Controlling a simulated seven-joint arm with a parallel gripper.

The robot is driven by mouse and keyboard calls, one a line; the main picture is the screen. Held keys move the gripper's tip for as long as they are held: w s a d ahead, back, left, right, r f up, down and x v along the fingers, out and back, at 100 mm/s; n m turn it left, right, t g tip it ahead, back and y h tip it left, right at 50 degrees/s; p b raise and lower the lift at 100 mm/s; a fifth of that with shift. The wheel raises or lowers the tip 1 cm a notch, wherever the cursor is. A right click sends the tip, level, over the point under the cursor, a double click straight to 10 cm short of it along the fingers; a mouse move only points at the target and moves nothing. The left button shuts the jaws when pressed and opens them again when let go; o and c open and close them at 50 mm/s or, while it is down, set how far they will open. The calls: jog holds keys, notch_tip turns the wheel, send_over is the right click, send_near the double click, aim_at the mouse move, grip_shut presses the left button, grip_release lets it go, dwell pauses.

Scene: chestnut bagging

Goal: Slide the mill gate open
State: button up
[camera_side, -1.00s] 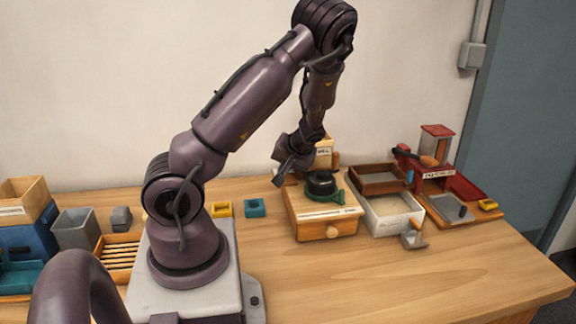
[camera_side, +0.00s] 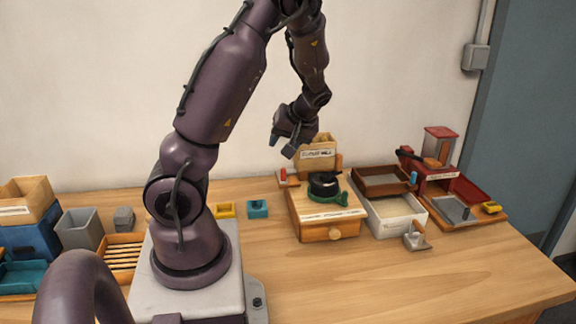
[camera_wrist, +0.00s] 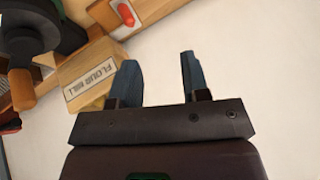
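The flour mill is a wooden box (camera_side: 327,222) with a round front knob and a dark, green-based grinder (camera_side: 324,185) on top. Its labelled wooden part (camera_side: 318,153) stands behind; the "FLOUR MILL" label (camera_wrist: 90,80) shows in the wrist view. A red handle (camera_side: 283,174) on a small wooden piece sticks out at the mill's back left; it also shows at the top of the wrist view (camera_wrist: 126,14). I take it for the gate; how far it is open I cannot tell. My gripper (camera_side: 282,146) is above the red handle, apart from it. Its blue fingers (camera_wrist: 158,76) are open and empty.
Right of the mill are a brown tray (camera_side: 383,181), a white bin (camera_side: 397,216), a metal scoop (camera_side: 416,238) and a red device (camera_side: 432,172). Yellow (camera_side: 225,209) and teal (camera_side: 257,208) blocks lie to the left.

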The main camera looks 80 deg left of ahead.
aim_at(283, 171)
jog(key=s+a+r+n+t+h, duration=0.1)
jog(key=s+a+n+h, duration=0.35)
jog(key=n, duration=0.65)
jog(key=w+r+n+t+h, duration=0.1)
jog(key=w+r+n+t, duration=0.15)
jog(key=w+n, duration=0.35)
jog(key=shift+n, duration=0.4)
jog(key=f, duration=0.9)
jog(key=s+d+f, duration=0.1)
jog(key=f, duration=0.4)
jog(key=shift+s, duration=0.1)
